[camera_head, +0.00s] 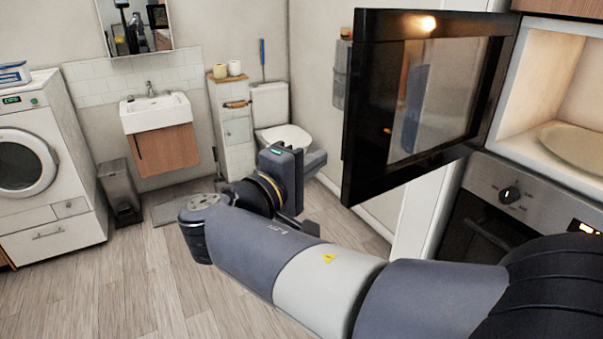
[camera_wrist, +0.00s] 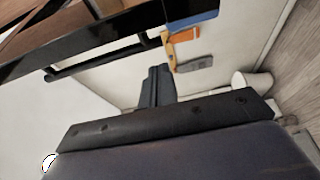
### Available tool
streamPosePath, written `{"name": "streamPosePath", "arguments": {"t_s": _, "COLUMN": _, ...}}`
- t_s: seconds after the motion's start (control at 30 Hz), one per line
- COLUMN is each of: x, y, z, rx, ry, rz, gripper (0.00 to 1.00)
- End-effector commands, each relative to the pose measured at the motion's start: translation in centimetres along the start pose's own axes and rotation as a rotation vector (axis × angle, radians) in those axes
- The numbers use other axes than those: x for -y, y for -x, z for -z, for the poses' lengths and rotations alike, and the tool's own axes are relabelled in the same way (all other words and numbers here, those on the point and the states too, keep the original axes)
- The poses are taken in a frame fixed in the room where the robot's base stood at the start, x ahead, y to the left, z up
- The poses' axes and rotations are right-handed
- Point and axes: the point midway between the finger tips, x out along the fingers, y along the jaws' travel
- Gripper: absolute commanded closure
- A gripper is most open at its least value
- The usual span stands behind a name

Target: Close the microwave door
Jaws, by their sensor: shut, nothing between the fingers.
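The microwave door (camera_head: 425,100) is a black frame with a dark glass window, swung wide open towards the left. The microwave (camera_head: 535,75) is at the right edge, its pale cavity exposed, with a round plate (camera_head: 575,143) inside. My gripper (camera_head: 317,162) is to the left of the door's lower free edge, apart from it in the picture; the exact depth gap is hard to judge. In the wrist view the fingers (camera_wrist: 160,72) are together and empty. A black bar, likely the door's edge (camera_wrist: 90,45), crosses the upper left of that view.
Below the microwave is an oven (camera_head: 500,195) with a knob. A toilet (camera_head: 280,125), a small sink (camera_head: 155,113) and a washing machine (camera_head: 35,160) stand along the back and left. The wooden floor (camera_head: 130,280) is open at the lower left.

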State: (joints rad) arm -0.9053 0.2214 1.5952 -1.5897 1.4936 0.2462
Motion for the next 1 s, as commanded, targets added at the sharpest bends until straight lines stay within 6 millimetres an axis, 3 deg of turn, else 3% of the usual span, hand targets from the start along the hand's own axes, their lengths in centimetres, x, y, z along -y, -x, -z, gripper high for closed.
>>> {"name": "streamPosePath", "arguments": {"t_s": 0.07, "x": -0.2, "y": -1.1, "z": -0.3, "rx": 0.003, "ry": 0.0, "rz": 0.0, "gripper": 1.0}}
{"name": "streamPosePath", "arguments": {"t_s": 0.4, "x": -0.1, "y": 0.4, "z": -3.6, "rx": -0.001, "ry": -0.001, "rz": 0.0, "gripper": 1.0}}
{"name": "streamPosePath", "arguments": {"t_s": 1.0, "x": 0.1, "y": 0.9, "z": -4.0, "rx": -0.01, "ry": -0.001, "rz": 0.0, "gripper": 1.0}}
